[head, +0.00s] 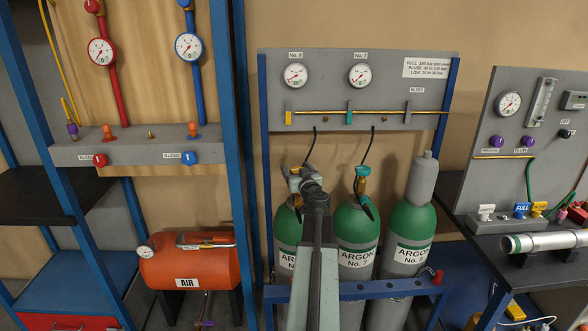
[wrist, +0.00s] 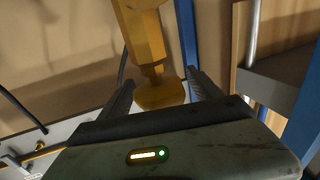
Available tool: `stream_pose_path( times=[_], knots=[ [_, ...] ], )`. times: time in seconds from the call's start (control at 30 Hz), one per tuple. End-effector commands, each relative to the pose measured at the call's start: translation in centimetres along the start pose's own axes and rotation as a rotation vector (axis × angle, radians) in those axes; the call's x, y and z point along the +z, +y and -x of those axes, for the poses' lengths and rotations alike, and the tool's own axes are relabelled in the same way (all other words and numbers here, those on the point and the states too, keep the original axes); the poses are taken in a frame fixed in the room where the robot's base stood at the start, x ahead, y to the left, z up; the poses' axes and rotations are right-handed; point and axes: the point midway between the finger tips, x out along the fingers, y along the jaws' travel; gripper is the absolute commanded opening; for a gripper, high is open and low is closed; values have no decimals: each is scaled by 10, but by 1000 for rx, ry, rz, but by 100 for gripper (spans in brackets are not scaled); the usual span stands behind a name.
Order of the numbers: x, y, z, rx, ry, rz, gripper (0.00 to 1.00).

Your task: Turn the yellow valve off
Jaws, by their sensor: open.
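In the wrist view a yellow valve-like part (wrist: 160,94) has a rounded knob, a narrow neck and a thicker body above it in the picture. The knob lies between the fingers of my gripper (wrist: 161,76), which are open; I cannot tell whether they touch it. In the head view my gripper (head: 299,176) is at the top of the left argon cylinder (head: 287,232), hiding its fittings. A yellow handle (head: 289,118) sits at the left end of the brass pipe (head: 400,113) on the grey panel, above my gripper. I cannot tell which yellow part is the task's valve.
The middle argon cylinder (head: 350,228) and the right one (head: 405,240) stand close beside my arm. A blue post (head: 264,170) rises left of my gripper. A thin black hose (head: 312,146) hangs near it. An orange air tank (head: 190,268) is at the lower left.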

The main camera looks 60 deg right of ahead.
Motion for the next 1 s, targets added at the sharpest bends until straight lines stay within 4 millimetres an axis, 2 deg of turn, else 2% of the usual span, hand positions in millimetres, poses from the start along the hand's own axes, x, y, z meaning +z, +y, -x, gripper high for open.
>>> stream_pose_path(
  times=[0.07, 0.27, 0.5, 0.67, 1.0],
  knots=[
    [0, -1, -8, -2, 0, 0, 74],
    [0, -2, -7, -2, 0, 0, 74],
    [0, -2, -7, -3, 0, 0, 11],
    [0, -4, -7, 34, 0, 0, 11],
    [0, 3, -6, 254, 0, -1, 11]
  ],
)
